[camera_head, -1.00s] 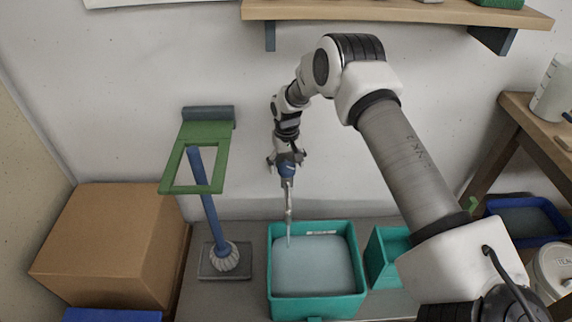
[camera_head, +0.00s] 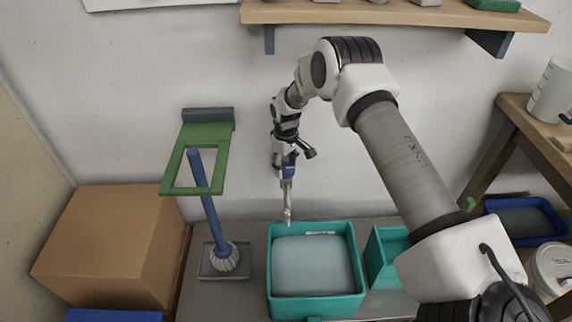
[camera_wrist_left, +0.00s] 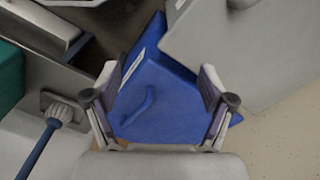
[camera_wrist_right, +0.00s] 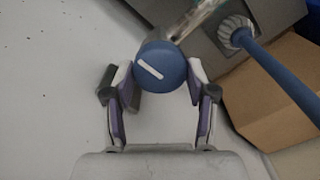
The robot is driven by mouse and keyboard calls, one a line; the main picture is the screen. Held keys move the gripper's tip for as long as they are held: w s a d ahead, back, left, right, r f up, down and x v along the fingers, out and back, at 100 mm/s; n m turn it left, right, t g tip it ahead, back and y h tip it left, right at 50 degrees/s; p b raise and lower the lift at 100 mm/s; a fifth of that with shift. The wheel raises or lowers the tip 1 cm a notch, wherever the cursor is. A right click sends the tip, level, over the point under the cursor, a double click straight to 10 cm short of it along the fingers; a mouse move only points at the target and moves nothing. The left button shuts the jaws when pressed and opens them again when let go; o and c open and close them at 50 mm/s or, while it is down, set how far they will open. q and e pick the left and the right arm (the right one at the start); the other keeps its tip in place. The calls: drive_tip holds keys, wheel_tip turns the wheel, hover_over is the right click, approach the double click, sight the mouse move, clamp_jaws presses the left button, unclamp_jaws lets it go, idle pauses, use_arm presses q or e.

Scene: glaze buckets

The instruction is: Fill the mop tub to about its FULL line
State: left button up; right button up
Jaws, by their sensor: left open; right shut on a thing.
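The teal tub (camera_head: 274,250) stands on the grey surface below the tap. Greyish water (camera_head: 315,268) fills it to a little below its rim, near a small white label (camera_head: 320,233) on the inner back wall. The words on the label are too small to read. The silver tap spout (camera_head: 288,205) points down over the tub's back left, with no stream below it. My right gripper (camera_head: 287,165) is shut on the tap's blue round knob (camera_wrist_right: 160,68), whose white mark is tilted. My left gripper (camera_wrist_left: 158,75) is open and empty over a blue object with a handle (camera_wrist_left: 165,100).
A blue-handled brush (camera_head: 210,210) stands left of the tub, below a green wall frame (camera_head: 170,175). A cardboard box (camera_head: 105,240) is at far left. A smaller teal bin (camera_head: 380,262) stands close right. A wooden shelf (camera_head: 380,14) hangs above.

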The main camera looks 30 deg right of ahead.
sight(286, 168)
drive_tip(key=shift+s, duration=0.1)
drive_tip(key=o, duration=1.2)
wheel_tip(286, 168, up, 7)
drive_tip(key=shift+r, duration=0.2)
